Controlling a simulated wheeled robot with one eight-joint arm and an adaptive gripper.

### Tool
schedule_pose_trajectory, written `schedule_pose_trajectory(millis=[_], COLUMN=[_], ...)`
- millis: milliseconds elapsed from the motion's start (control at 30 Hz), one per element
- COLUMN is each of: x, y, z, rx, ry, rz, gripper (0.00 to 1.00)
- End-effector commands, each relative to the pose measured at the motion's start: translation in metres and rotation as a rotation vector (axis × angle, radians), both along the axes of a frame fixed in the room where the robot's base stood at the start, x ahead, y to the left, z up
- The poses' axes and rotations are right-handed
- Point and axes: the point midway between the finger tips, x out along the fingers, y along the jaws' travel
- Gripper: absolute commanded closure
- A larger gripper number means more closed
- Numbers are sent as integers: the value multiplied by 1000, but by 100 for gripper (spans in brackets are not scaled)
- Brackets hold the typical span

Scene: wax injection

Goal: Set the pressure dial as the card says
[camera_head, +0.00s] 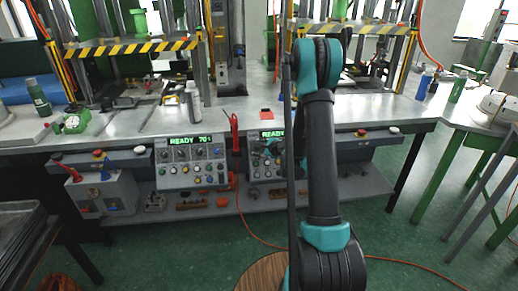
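Two grey control panels hang under the front edge of the workbench. The left panel (192,162) has a green display (189,140) that starts with READY and seems to read 70 and a further digit. It carries rows of knobs and coloured buttons. The right panel (262,172) also has a READY display (271,133), but my arm covers its right part. Which knob is the pressure dial is too small to tell. No card can be made out. My black and teal arm rises in front of the right panel; I cannot make out my gripper, which seems hidden.
The metal workbench (237,113) holds a grey bottle (192,101), a green bottle (38,97) and a small red item (266,111). Presses with yellow-black striped plates (130,47) stand behind. An orange cable (252,228) crosses the green floor (180,250). A round wooden top (262,273) stands low in front.

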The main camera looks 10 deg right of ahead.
Motion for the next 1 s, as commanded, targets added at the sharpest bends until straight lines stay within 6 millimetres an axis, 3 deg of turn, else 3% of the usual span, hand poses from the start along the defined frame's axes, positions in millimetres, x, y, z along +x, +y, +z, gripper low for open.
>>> schedule_pose_trajectory(millis=[233,700,1000], x=[-15,-85,-98], y=[-8,-40,-45], z=[8,47,54], rx=[-1,0,1], ry=[0,0,0], rz=[-2,-2,0], gripper=[53,53,53])
